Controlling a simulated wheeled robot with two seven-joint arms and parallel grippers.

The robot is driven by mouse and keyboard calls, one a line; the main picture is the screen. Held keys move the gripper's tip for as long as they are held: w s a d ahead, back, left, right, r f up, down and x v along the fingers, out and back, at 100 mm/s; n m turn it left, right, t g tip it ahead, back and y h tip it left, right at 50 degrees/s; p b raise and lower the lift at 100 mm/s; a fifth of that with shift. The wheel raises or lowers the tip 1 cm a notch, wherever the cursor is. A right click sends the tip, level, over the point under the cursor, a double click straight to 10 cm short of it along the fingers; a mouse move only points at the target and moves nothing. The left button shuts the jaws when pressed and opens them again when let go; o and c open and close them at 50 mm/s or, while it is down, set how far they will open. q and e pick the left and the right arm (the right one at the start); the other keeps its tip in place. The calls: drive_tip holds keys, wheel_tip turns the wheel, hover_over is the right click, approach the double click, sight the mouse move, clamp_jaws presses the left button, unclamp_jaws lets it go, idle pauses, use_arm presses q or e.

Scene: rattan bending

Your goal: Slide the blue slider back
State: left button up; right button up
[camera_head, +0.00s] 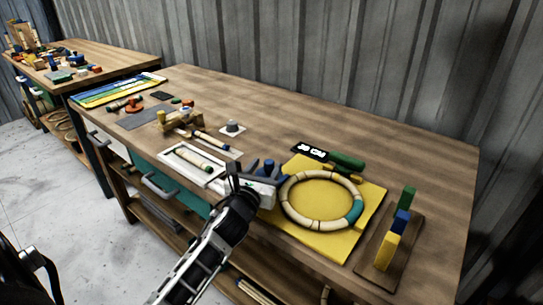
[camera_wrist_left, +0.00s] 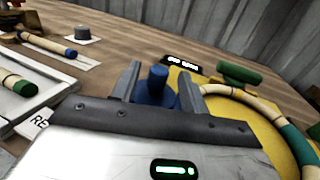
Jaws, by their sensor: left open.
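The blue slider (camera_wrist_left: 157,86) is an upright, round blue knob on a wider blue base, at the left edge of the yellow board (camera_wrist_left: 222,106). It also shows in the head view (camera_head: 269,167), partly hidden by my left gripper. My left gripper (camera_head: 259,176) reaches in from the lower left. In the left wrist view the two grey fingers of this gripper (camera_wrist_left: 161,88) stand apart, one on each side of the knob. Whether they touch it cannot be told. The knob's lower part is hidden by the gripper body. My right gripper is not in view.
A ring of pale rattan (camera_head: 283,200) with a teal section lies on the yellow board. A green cylinder (camera_head: 346,160) and a black display (camera_head: 309,152) are behind it. A rack with green, blue and yellow blocks (camera_head: 387,252) stands right. A white tray (camera_head: 176,172) is left.

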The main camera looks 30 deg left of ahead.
use_arm(q)
drive_tip(key=x, duration=0.5)
drive_tip(key=shift+a, duration=0.1)
